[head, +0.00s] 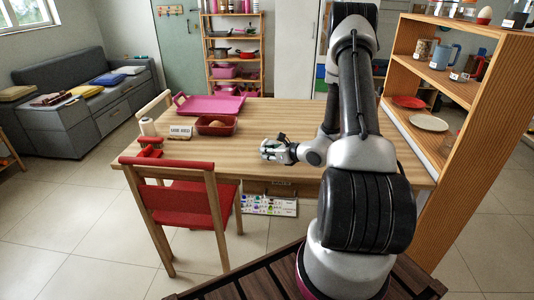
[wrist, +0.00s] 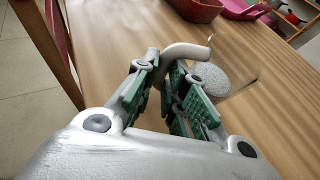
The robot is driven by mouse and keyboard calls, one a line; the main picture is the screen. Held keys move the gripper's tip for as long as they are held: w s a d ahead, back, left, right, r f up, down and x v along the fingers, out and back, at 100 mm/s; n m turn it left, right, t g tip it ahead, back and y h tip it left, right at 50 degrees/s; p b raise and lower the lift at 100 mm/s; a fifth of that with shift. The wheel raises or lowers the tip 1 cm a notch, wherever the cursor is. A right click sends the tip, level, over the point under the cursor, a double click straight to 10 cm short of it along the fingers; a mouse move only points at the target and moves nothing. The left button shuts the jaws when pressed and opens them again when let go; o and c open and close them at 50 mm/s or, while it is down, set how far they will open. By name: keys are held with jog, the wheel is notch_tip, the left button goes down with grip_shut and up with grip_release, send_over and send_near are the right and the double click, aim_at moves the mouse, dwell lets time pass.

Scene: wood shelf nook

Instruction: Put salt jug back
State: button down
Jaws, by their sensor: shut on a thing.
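The salt jug looks clear, with pale speckled contents (wrist: 210,80) and a pale curved handle (wrist: 187,50). My gripper (wrist: 166,80) has its green fingers closed around the handle in the wrist view. In the head view my gripper (head: 272,150) is over the front middle part of the wooden table (head: 330,165). The jug is hard to make out there. I cannot tell whether its base touches the table. The fingers hide part of the handle.
A wooden shelf unit (head: 466,120) at right holds mugs, a red plate (head: 409,102) and a white plate (head: 429,123). A red dish (head: 217,131), magenta tray (head: 212,106) and small sign (head: 181,132) are on the table's left. A red chair (head: 185,205) stands in front.

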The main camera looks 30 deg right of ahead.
jog(key=c, duration=1.8)
grip_release()
jog(key=shift+f, duration=0.15)
jog(key=shift+c, duration=0.2)
jog(key=o, duration=0.4)
jog(key=shift+c, duration=0.2)
